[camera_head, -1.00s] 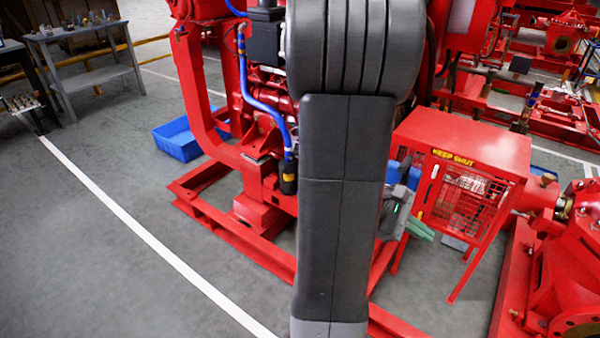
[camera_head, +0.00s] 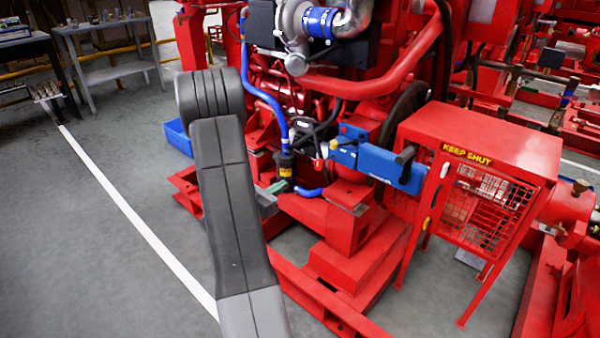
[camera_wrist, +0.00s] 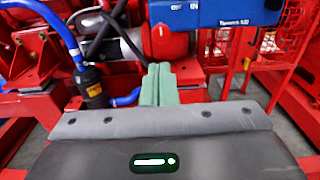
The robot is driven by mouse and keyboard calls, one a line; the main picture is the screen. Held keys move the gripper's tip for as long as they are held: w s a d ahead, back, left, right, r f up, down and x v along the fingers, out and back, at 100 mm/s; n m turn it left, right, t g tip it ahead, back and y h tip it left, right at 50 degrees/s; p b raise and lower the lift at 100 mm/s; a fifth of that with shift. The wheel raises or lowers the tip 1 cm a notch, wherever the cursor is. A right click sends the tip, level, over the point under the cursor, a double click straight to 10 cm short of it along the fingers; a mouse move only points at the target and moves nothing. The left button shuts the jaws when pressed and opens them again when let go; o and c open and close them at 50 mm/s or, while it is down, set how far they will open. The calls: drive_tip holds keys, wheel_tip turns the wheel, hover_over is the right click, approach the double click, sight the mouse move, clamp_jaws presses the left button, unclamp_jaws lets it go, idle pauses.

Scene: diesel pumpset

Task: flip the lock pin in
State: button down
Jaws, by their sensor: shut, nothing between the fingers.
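A blue unit (camera_head: 378,160) with a dark handle at its right end is mounted on the red pumpset. Its lower part also shows at the top of the wrist view (camera_wrist: 225,12), with white lettering that seems to include "IN". I cannot make out the lock pin for certain. My gripper (camera_head: 281,186) is left of and below the blue unit, partly behind my own arm. In the wrist view its green fingers (camera_wrist: 158,84) are together and empty, pointing toward the engine below a red part (camera_wrist: 168,40). I see no contact with the blue unit.
A black filter-like part (camera_wrist: 92,84) with a blue hose stands close left of my fingers. A red mesh guard marked KEEP SHUT (camera_head: 478,150) stands right of the blue unit. Red base rails (camera_head: 310,290) run below. The grey floor (camera_head: 90,250) at left is clear.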

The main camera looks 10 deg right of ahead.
sight(317, 163)
idle(0.3)
drive_tip(key=b+x, duration=0.2)
drive_tip(key=x, duration=1.1)
drive_tip(key=shift+d, duration=0.2)
drive_tip(key=shift+w+d, duration=0.25)
drive_tip(key=shift+d, duration=0.05)
drive_tip(key=b+x, duration=0.1)
drive_tip(key=x, duration=0.3)
drive_tip(key=shift+w+d+r, duration=0.1)
drive_tip(key=shift+d, duration=0.05)
drive_tip(key=shift+r, duration=0.1)
